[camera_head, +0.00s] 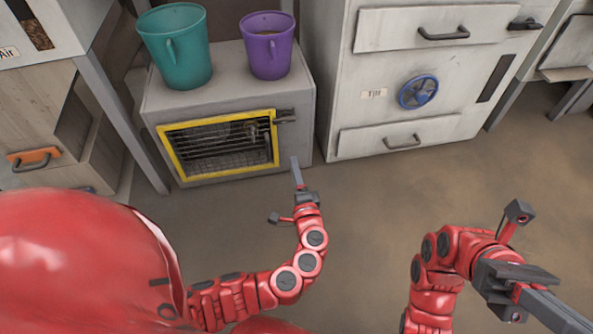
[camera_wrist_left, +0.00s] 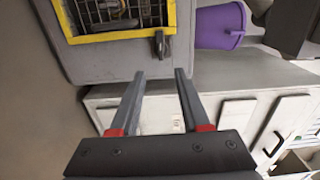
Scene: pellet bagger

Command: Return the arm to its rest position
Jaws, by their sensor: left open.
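My left gripper (camera_head: 297,172) is on a red arm reaching forward over the floor, in front of the grey cabinet. In the left wrist view my left gripper (camera_wrist_left: 159,75) has its two fingers apart with nothing between them. It points toward the cabinet's lower area and touches nothing that I can see. My right gripper (camera_head: 548,305) is at the lower right of the head view, partly cut off by the frame edge, and its finger gap is hidden.
A teal bucket (camera_head: 177,48) and a purple bucket (camera_head: 267,48) stand on the grey cabinet (camera_head: 220,95), which has a yellow-framed grille (camera_head: 218,145). A white cabinet (camera_head: 460,75) with a blue handwheel (camera_head: 418,92) stands right. Open brown floor (camera_head: 370,200) lies before them.

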